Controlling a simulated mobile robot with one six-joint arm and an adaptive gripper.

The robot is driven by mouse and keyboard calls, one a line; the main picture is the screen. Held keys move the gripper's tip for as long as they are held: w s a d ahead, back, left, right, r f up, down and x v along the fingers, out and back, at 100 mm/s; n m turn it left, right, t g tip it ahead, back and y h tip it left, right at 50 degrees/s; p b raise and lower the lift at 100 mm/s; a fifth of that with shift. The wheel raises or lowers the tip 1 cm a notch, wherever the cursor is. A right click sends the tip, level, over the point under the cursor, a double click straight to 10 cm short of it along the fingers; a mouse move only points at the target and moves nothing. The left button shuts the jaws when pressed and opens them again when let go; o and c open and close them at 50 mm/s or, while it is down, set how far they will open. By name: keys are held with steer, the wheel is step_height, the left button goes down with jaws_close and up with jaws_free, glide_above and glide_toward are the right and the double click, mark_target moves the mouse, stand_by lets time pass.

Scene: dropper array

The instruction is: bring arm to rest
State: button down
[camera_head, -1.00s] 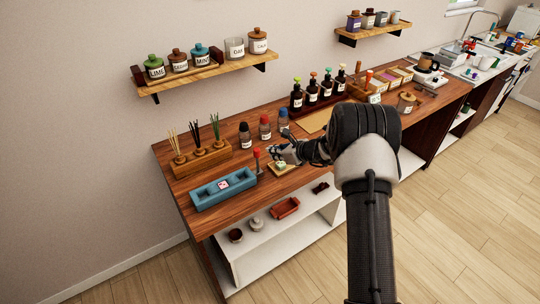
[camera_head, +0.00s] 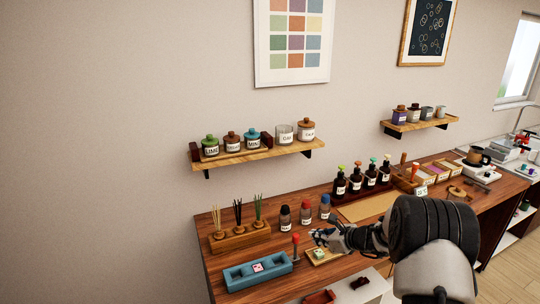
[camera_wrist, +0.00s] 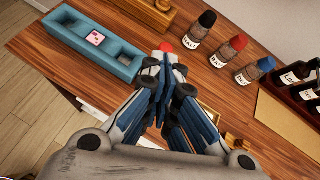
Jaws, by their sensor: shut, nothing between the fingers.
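My gripper (camera_head: 322,236) is over the wooden counter (camera_head: 222,262), above a small wooden tray (camera_head: 312,261) that holds a pale object with green on it. In the wrist view my gripper (camera_wrist: 168,62) has its fingers together with nothing between them. A red-topped dropper (camera_head: 296,240) stands just left of my gripper; its red top (camera_wrist: 166,47) shows just beyond the fingertips in the wrist view. My arm reaches in from the lower right.
A blue tray (camera_head: 240,280) with a pink-and-white card lies to the left. Three bottles with black (camera_head: 285,218), red (camera_head: 306,213) and blue (camera_head: 325,207) caps stand behind my gripper. Reed sticks in a wooden block (camera_head: 228,242) stand at back left. A jar shelf (camera_head: 270,154) hangs above.

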steer(key=s+a+r+n+g+b, duration=0.2)
steer(key=s+a+r+n, duration=0.45)
steer(key=s, duration=0.35)
steer(key=s+a+r+n+g+b, duration=0.2)
steer(key=s+a+r+n+b, duration=0.1)
steer(key=s+a+r+n, duration=0.55)
steer(key=s+d+f+n+h+b, duration=0.1)
steer(key=s+n, duration=0.3)
steer(key=s, duration=0.5)
steer(key=s+d+f+n+h+b, duration=0.2)
steer(key=s+d+n+h, duration=0.1)
steer(key=s, duration=0.6)
steer(key=s+d+f+n+h+b, duration=0.1)
steer(key=s+d+f+n+h, duration=0.1)
steer(key=s+n, duration=0.3)
steer(key=s+d, duration=0.1)
steer(key=s, duration=0.3)
steer(key=shift+s+d+n+g+b, duration=0.3)
steer(key=shift+s+b, duration=0.05)
